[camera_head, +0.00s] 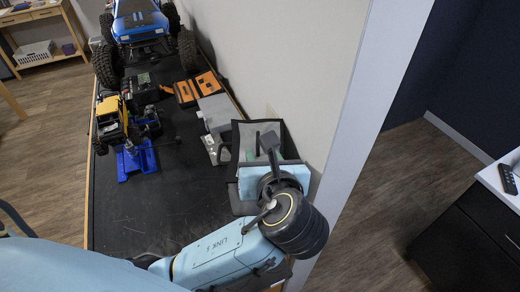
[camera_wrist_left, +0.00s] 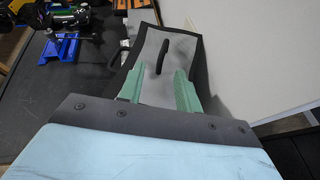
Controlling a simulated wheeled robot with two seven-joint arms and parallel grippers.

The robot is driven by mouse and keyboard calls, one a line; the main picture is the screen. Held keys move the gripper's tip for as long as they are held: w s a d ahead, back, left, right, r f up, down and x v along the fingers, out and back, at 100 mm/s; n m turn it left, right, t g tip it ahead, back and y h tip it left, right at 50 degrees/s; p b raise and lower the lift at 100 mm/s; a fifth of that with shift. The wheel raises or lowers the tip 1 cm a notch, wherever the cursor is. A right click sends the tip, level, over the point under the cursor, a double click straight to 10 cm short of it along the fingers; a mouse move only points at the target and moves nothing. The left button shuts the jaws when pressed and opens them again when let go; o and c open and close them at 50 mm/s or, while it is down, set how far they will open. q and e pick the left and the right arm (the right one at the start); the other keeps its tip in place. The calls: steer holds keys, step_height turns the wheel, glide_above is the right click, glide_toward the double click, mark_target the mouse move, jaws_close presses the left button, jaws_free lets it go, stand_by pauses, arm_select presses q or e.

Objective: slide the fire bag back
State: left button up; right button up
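The fire bag (camera_wrist_left: 150,92) is a grey pouch with black edging and a black strap handle on its face. It lies at the right side of the dark bench top, close to the wall. In the head view the bag (camera_head: 240,133) is partly hidden by my left gripper (camera_head: 252,157). In the left wrist view the two green fingers of my left gripper (camera_wrist_left: 158,78) are apart, over the bag's face, with the strap between their tips. Whether the fingers touch the bag I cannot tell. My right gripper is not in view.
A grey box (camera_head: 217,112) and orange-and-black cases (camera_head: 200,88) lie behind the bag. A blue crawler truck (camera_head: 140,25) stands at the far end, and a yellow one (camera_head: 110,120) stands by a blue stand (camera_head: 135,160). The bench front (camera_head: 150,215) is clear.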

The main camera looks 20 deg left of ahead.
mark_target(258, 149)
arm_select(q)
steer(key=x, duration=0.2)
steer(key=shift+w+a, duration=0.15)
steer(key=shift+a, duration=0.05)
steer(key=shift+w+a+f, duration=0.25)
steer(key=shift+w+f, duration=0.05)
steer(key=shift+w, duration=0.15)
jaws_close()
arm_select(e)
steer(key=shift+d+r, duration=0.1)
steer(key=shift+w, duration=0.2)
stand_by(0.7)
